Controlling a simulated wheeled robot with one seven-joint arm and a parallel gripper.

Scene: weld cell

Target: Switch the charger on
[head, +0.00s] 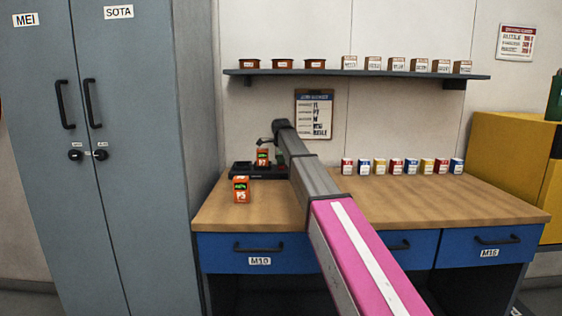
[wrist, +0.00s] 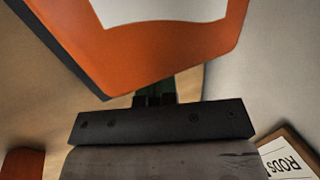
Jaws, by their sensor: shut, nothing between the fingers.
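The black charger (head: 240,174) sits at the back left of the workbench. An orange battery pack (head: 263,157) with a green display stands upright in it. A second orange pack (head: 242,190) stands on the bench in front of the charger. My gripper (head: 262,141) is just above the pack in the charger, small and dark in the head view. In the wrist view my gripper's fingertips (wrist: 157,98) are together and empty. A large orange body with a pale face (wrist: 160,50) fills the top of that view, very close. The charger's switch cannot be made out.
Several small labelled boxes (head: 398,167) line the back of the workbench (head: 450,195). A wall shelf (head: 340,73) holds more containers above. A notice (head: 314,115) hangs behind my arm. A grey cabinet (head: 130,150) stands left. The bench's front right is clear.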

